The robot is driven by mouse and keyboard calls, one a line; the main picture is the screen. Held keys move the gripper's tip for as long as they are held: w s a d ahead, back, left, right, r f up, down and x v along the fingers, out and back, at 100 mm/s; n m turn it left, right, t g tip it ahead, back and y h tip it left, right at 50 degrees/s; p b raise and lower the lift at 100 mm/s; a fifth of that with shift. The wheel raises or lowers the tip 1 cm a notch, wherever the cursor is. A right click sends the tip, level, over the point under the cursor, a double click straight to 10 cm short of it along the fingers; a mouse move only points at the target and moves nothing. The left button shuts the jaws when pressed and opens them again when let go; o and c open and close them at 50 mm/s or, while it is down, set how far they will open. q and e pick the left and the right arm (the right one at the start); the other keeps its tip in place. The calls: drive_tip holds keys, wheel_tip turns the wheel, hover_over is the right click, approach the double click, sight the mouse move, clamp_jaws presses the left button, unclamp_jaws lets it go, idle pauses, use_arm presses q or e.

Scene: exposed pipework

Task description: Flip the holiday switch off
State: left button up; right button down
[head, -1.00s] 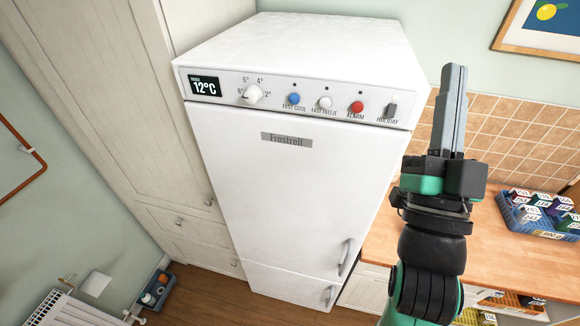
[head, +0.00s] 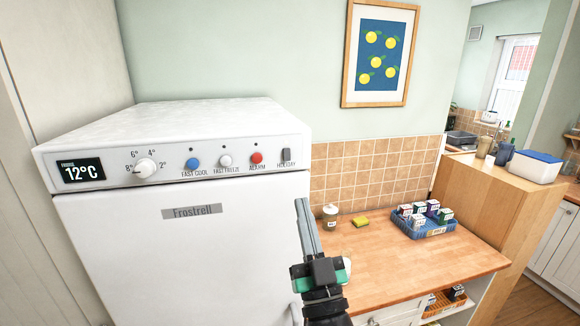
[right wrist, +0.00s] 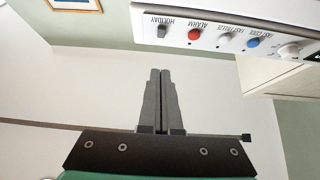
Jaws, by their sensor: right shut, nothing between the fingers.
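The holiday switch (head: 286,155) is a small grey rocker at the right end of the control panel on the white fridge (head: 180,250). It also shows in the right wrist view (right wrist: 162,31), at the top. I cannot tell which way it is set. My right gripper (head: 299,202) is shut and empty, below the switch and apart from it, near the fridge's front right edge. In the right wrist view its two fingers (right wrist: 160,72) lie together. My left gripper is not in view.
Beside the switch are the red alarm button (head: 257,158), the fast freeze button (head: 225,160), the blue fast cool button (head: 193,163) and a temperature dial (head: 145,168). The display (head: 82,171) reads 12°C. A wooden counter (head: 380,265) with a blue basket (head: 428,232) stands to the right.

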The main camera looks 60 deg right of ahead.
sight(287, 153)
drive_tip(key=w+d+r+p, duration=0.1)
drive_tip(key=w+d, duration=0.1)
drive_tip(key=w+d+r+p, duration=0.1)
drive_tip(key=w+d, duration=0.1)
drive_tip(key=d, duration=0.1)
drive_tip(key=w+d+r+p, duration=0.1)
drive_tip(key=w+d+r, duration=0.1)
drive_tip(key=shift+w+d, duration=0.15)
drive_tip(key=shift+d, duration=0.25)
